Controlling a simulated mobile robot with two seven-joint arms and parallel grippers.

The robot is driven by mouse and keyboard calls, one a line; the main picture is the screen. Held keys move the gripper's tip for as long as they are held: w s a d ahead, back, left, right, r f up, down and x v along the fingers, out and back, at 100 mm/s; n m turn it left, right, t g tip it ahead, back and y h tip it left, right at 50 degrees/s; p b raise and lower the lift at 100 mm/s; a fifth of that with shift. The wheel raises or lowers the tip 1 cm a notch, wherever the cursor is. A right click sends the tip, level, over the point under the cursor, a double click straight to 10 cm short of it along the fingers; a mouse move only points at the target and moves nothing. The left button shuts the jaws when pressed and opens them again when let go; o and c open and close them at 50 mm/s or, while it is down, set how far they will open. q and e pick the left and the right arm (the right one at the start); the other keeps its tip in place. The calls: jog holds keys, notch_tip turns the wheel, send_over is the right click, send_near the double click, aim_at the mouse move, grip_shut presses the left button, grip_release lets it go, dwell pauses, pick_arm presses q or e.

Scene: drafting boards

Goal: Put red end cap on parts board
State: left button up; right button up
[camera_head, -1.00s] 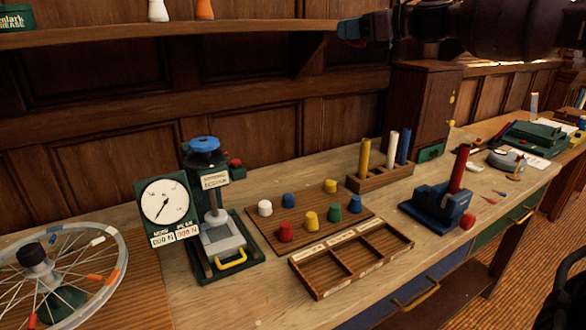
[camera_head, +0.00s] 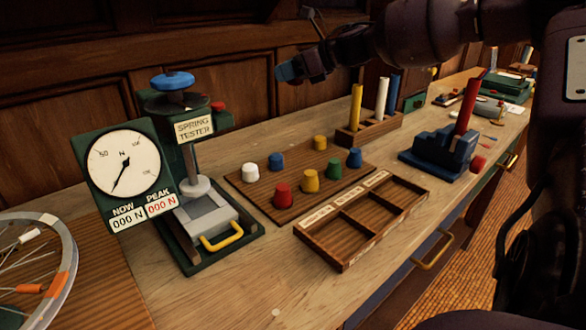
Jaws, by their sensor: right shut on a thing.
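The parts board (camera_head: 262,201) is a flat brown board in the middle of the bench. It carries several coloured end caps, and a red end cap (camera_head: 283,195) stands near its front left corner. A round red piece (camera_head: 478,163) shows at the right end of the blue vise (camera_head: 440,150); I cannot tell whether it is a cap or a knob. My right gripper (camera_head: 288,71) is in the air beyond the board, up and to its right, blue at the tip. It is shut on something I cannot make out. My left gripper is out of view.
A compartment tray (camera_head: 322,250) lies in front of the board. A spring tester (camera_head: 190,170) stands at its left. A rack (camera_head: 372,130) of upright tubes stands behind at the right. The vise grips a red tube (camera_head: 468,103). Bare bench lies in the front middle.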

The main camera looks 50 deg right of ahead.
jog(key=b, duration=0.2)
send_over(289, 156)
notch_tip(289, 156, down, 15)
jog(key=shift+a+r, duration=0.1)
jog(key=shift+f, duration=0.8)
notch_tip(289, 156, down, 3)
jog(key=shift+f+b, duration=0.2)
jog(key=shift+b, duration=0.15)
jog(key=shift+f, duration=0.15)
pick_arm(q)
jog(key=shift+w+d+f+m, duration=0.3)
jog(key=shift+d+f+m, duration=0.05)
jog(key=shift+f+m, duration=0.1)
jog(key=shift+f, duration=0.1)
pick_arm(e)
jog(key=o, duration=0.7)
